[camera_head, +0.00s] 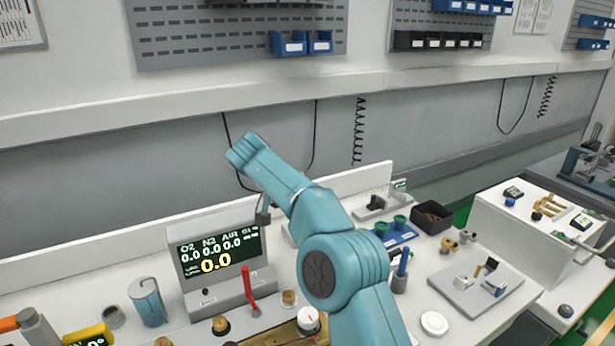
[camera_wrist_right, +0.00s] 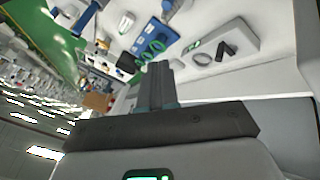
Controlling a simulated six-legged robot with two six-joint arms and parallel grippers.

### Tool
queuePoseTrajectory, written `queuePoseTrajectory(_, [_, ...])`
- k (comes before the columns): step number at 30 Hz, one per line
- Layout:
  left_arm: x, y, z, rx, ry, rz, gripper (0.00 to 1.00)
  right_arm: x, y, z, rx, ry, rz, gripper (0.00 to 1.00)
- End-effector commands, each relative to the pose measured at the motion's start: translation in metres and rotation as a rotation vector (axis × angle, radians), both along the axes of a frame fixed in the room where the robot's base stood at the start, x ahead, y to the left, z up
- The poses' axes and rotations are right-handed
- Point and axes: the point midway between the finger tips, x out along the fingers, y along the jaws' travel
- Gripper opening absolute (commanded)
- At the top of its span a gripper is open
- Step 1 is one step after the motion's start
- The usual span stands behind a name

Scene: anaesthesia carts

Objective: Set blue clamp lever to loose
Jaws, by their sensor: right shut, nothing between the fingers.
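I cannot tell for certain which part is the blue clamp lever. A blue upright handle (camera_head: 403,262) stands in a grey base just right of my right arm in the head view; a blue bar (camera_wrist_right: 87,17) at the upper left of the right wrist view may be the same. A small blue part (camera_head: 499,290) also sits on a light plate (camera_head: 461,297) further right. My right gripper (camera_wrist_right: 158,72) is shut and empty, apart from the things in view. In the head view its fingers are not clearly visible behind my teal arm. My left gripper is out of view.
A blue tray with green rings (camera_head: 398,238) and a dark bin (camera_head: 432,217) stand behind the upright handle. A monitor (camera_head: 216,254) with a red lever (camera_head: 248,290) stands left of my arm. A white round disc (camera_head: 434,323) lies on the bench front.

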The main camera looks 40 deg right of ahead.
Motion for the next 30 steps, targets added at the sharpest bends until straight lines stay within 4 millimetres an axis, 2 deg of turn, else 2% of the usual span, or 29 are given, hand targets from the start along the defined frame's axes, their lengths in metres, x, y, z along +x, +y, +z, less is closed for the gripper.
queuePoseTrajectory(1, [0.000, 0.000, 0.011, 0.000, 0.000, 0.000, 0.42, 0.001, 0.000, 0.019, -0.001, -0.004, -0.001, 0.00])
queuePoseTrajectory(3, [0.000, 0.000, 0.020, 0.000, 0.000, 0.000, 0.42, 0.001, 0.000, 0.035, -0.001, -0.002, -0.001, 0.00])
queuePoseTrajectory(9, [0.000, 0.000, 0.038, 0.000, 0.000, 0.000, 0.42, 0.000, 0.000, 0.065, 0.000, 0.001, 0.001, 0.00])
queuePoseTrajectory(14, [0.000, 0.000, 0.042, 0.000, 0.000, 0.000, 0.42, 0.000, 0.000, 0.073, 0.000, 0.001, 0.001, 0.00])
queuePoseTrajectory(30, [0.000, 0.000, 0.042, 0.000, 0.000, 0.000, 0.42, 0.000, 0.000, 0.072, 0.000, 0.001, 0.001, 0.00])
